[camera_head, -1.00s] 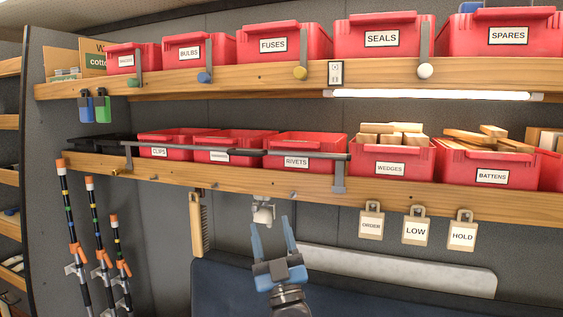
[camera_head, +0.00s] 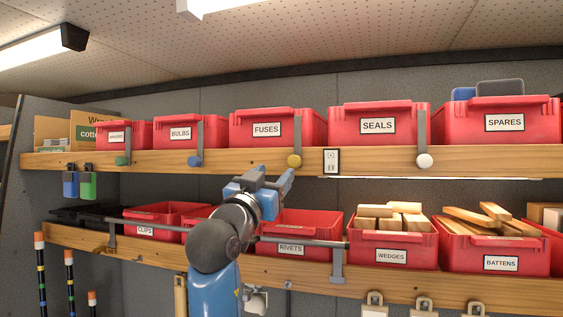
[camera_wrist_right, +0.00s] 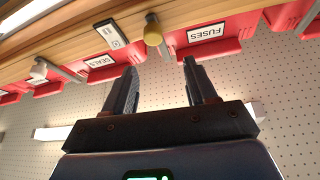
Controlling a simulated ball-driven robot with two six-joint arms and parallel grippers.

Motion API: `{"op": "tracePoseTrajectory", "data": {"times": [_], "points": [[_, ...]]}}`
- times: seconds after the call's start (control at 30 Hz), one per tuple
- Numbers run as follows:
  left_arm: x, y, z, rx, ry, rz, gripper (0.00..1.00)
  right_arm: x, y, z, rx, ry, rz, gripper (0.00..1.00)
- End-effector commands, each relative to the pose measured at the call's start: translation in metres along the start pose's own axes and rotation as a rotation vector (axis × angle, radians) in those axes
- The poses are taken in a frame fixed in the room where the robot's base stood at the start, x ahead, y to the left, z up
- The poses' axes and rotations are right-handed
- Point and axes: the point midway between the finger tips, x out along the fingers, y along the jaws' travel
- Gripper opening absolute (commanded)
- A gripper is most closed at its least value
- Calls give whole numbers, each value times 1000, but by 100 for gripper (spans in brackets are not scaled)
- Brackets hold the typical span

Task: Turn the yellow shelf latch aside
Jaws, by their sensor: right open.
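The yellow shelf latch (camera_head: 294,161) is a round yellow knob with a grey upright bar, on the front edge of the upper shelf. Its bar stands upright in front of the red FUSES bin (camera_head: 267,128). My right gripper (camera_head: 271,176) is raised just below and left of the latch, apart from it, with open, empty jaws. In the right wrist view the yellow knob (camera_wrist_right: 153,36) shows beyond the open fingers (camera_wrist_right: 158,82), roughly between them and not touching. My left gripper is not in view.
Green (camera_head: 122,160), blue (camera_head: 195,161) and white (camera_head: 424,160) latches sit along the same shelf edge. A small switch plate (camera_head: 331,161) is right of the yellow knob. Below are a grey rail (camera_head: 300,242) and the lower shelf's bins, such as WEDGES (camera_head: 391,256).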

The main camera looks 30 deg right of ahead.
Motion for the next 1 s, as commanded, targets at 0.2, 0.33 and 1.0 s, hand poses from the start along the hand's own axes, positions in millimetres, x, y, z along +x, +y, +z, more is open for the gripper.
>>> {"op": "tracePoseTrajectory", "data": {"times": [0.2,0.33,1.0], "points": [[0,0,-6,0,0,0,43,8,5,9,12,-51,23,56],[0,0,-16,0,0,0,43,24,5,8,13,-49,22,56],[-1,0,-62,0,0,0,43,106,6,14,15,-48,19,56]]}}
